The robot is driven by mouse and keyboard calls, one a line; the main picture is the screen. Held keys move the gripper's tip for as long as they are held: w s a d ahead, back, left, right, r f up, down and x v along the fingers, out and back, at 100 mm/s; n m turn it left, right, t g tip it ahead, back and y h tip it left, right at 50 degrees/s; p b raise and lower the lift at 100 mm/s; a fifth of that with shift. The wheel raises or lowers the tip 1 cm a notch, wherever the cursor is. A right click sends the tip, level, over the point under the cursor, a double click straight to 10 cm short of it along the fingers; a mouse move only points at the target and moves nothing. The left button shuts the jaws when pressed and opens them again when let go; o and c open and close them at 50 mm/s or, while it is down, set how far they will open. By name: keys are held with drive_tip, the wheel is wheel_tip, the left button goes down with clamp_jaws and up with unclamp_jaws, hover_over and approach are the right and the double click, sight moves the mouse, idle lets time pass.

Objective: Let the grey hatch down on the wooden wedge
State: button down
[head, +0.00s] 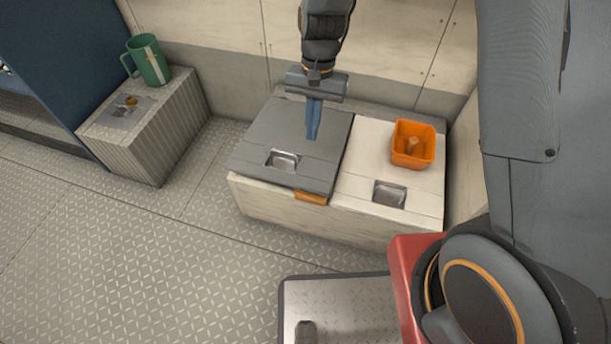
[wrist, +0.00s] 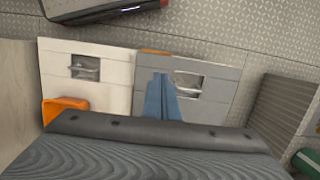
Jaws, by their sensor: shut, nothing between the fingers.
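The grey hatch (head: 262,146) lies nearly flat over the left half of the low pale locker, with a recessed metal handle (head: 284,160) near its front edge. The wooden wedge (head: 311,197) is orange-brown and pokes out from under the hatch's front right corner; the rest of it is hidden. The wrist view shows the hatch (wrist: 214,98) and a strip of the wedge (wrist: 155,51) at its edge. My gripper (head: 312,136) points down above the hatch, behind the handle, with its blue fingers together and empty. I cannot tell whether the fingertips touch the hatch.
A white hatch (head: 360,175) beside the grey one has its own handle and carries an orange bin (head: 413,145) holding a small brown item. A ribbed grey box (head: 165,135) at left bears a green mug (head: 148,60).

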drive_tip(key=f, duration=0.2)
drive_tip(key=b, duration=0.4)
hover_over(305, 187)
drive_tip(key=w, duration=0.1)
drive_tip(key=f, duration=1.3)
drive_tip(key=shift+w+d, duration=0.2)
drive_tip(key=shift+f, duration=0.1)
drive_tip(key=shift+s+a+f, duration=0.1)
drive_tip(key=shift+s+f, duration=0.05)
drive_tip(key=shift+f, duration=0.4)
drive_tip(key=shift+s+a+f, duration=0.1)
drive_tip(key=shift+s+f, duration=0.05)
drive_tip(key=shift+f, duration=0.35)
drive_tip(key=shift+d+r+p, duration=0.1)
drive_tip(key=shift+r+p, duration=0.05)
drive_tip(key=shift+p, duration=0.2)
drive_tip(key=shift+r+p, duration=0.55)
drive_tip(key=shift+r, duration=0.05)
wheel_tip(305, 187, up, 12)
drive_tip(key=w+p, duration=0.1)
drive_tip(key=p, duration=0.3)
drive_tip(key=shift+w+d+r, duration=0.25)
